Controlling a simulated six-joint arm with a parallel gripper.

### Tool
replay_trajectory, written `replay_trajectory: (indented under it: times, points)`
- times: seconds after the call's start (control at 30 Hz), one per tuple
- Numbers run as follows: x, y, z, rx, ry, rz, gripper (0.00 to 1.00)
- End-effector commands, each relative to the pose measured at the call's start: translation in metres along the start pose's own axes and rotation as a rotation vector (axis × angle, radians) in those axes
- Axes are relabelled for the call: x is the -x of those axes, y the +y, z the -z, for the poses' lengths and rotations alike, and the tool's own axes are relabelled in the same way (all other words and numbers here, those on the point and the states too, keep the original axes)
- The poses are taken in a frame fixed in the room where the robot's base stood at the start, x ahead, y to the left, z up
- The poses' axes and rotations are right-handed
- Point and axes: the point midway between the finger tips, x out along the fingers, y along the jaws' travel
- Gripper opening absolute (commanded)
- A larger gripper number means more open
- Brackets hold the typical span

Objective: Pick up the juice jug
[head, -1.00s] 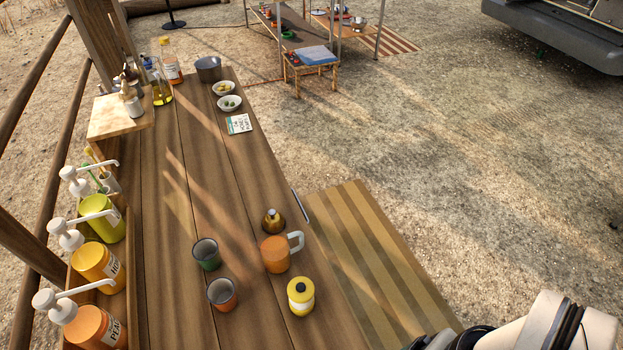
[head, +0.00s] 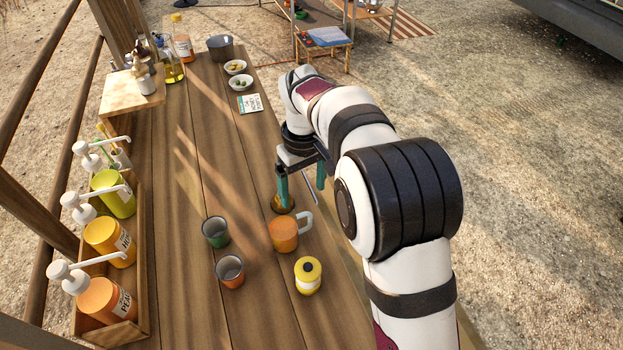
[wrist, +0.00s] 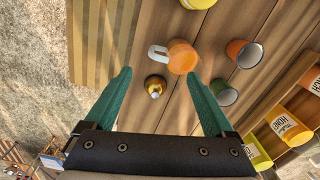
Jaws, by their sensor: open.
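The juice jug, an orange jug with a pale handle (head: 283,235), stands upright on the wooden counter, its handle to the right. In the wrist view the jug (wrist: 182,57) is beyond the fingertips, its handle pointing left. My gripper (head: 302,186) has teal fingers, is open and empty, and hangs above the counter's right edge, behind the jug and apart from it. In the wrist view the gripper (wrist: 158,76) shows its fingers spread wide. A small brass bell-like object (head: 284,205) stands just behind the jug, partly hidden by one finger.
A green cup (head: 216,232) and an orange-red cup (head: 230,271) stand left of the jug. A yellow jar (head: 308,275) stands in front. A wooden rack (head: 144,300) of pump bottles lines the left side. A card (head: 249,104) and small bowls lie farther back.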

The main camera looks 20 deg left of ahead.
Motion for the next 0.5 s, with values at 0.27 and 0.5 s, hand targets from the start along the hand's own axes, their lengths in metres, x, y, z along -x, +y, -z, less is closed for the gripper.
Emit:
replay_trajectory:
  times: [0.27,0.5]
  points:
    - [-0.076,0.0,-0.002,-0.004,-0.004,0.001,0.88]
    - [-0.113,0.0,-0.001,-0.006,-0.004,0.002,0.88]
